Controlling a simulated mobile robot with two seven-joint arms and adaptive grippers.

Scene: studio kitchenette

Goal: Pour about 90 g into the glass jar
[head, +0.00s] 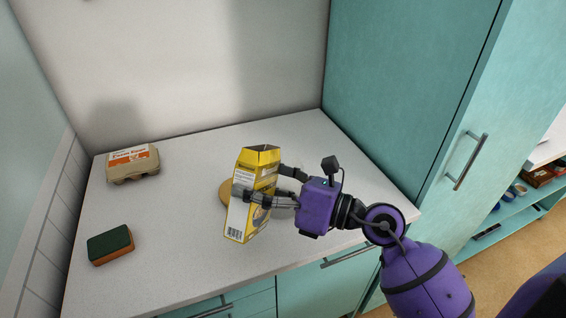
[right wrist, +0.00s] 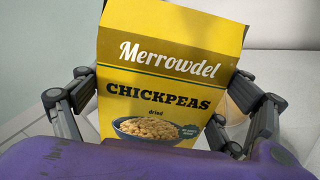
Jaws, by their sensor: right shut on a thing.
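My right gripper (head: 263,184) is shut on a yellow and white chickpeas box (head: 240,215), with a finger on either side. The box stands nearly upright, tilted a little, and its top looks open. In the right wrist view the box (right wrist: 160,60) fills the middle and reads "Merrowdel Chickpeas dried", between the fingers of the gripper (right wrist: 160,98). I cannot tell whether the box touches the counter. My left gripper is out of view.
An egg carton (head: 132,165) stands at the back left, and a green and orange sponge (head: 110,245) lies at the front left. A tall teal cabinet (head: 400,95) bounds the right.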

